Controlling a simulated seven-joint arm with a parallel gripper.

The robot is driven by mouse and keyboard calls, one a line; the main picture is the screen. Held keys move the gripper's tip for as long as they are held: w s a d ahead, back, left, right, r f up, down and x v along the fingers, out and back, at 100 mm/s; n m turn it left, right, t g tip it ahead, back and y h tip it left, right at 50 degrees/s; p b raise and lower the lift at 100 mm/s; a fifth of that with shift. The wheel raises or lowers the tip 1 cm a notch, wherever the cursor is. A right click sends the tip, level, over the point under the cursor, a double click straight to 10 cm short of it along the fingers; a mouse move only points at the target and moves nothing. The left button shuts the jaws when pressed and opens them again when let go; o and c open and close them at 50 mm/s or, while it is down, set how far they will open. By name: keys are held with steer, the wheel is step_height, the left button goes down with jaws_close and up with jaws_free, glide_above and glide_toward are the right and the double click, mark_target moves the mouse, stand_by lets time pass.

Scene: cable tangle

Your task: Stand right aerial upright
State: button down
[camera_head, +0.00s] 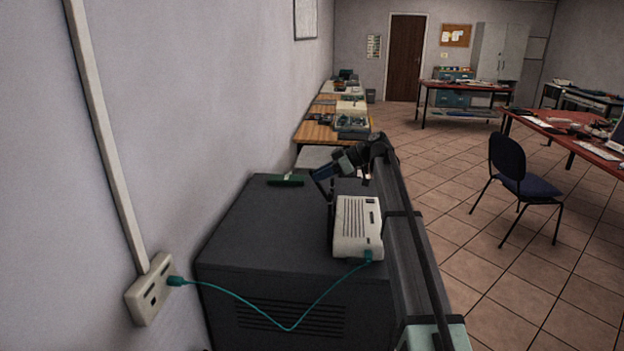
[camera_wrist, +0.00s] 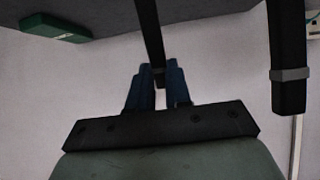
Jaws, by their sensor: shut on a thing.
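The white router (camera_head: 357,225) stands on the dark cabinet. My gripper (camera_head: 322,178) is above and behind its left edge. In the wrist view, its blue fingers (camera_wrist: 156,86) are shut on the black right aerial (camera_wrist: 149,35), near a grey band. The aerial runs slightly slanted through that picture, and its foot is out of frame. A second black aerial (camera_wrist: 289,55) with a grey band hangs apart at the right of the wrist view. In the head view a thin dark aerial (camera_head: 331,207) shows beside the router; I cannot tell which one it is.
A teal cable (camera_head: 291,328) sags from the router to the wall socket (camera_head: 150,290). A small green item (camera_head: 285,181) lies at the far end of the cabinet (camera_head: 270,230), and it also shows in the wrist view (camera_wrist: 55,27). The cabinet top left of the router is mostly clear.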

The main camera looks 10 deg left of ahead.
steer(key=d+y, duration=0.2)
steer(key=shift+d+r, duration=0.2)
steer(key=shift+d, duration=0.15)
steer(key=shift+d+y, duration=1.25)
steer(key=shift+y, duration=0.15)
steer(key=c, duration=1)
jaws_free()
steer(key=shift+r, duration=0.1)
steer(key=shift+c, duration=0.2)
steer(key=d+r, duration=0.1)
steer(key=d, duration=1.2)
steer(key=shift+d+r, duration=0.3)
steer(key=shift+d, duration=0.05)
steer(key=shift+c, duration=0.4)
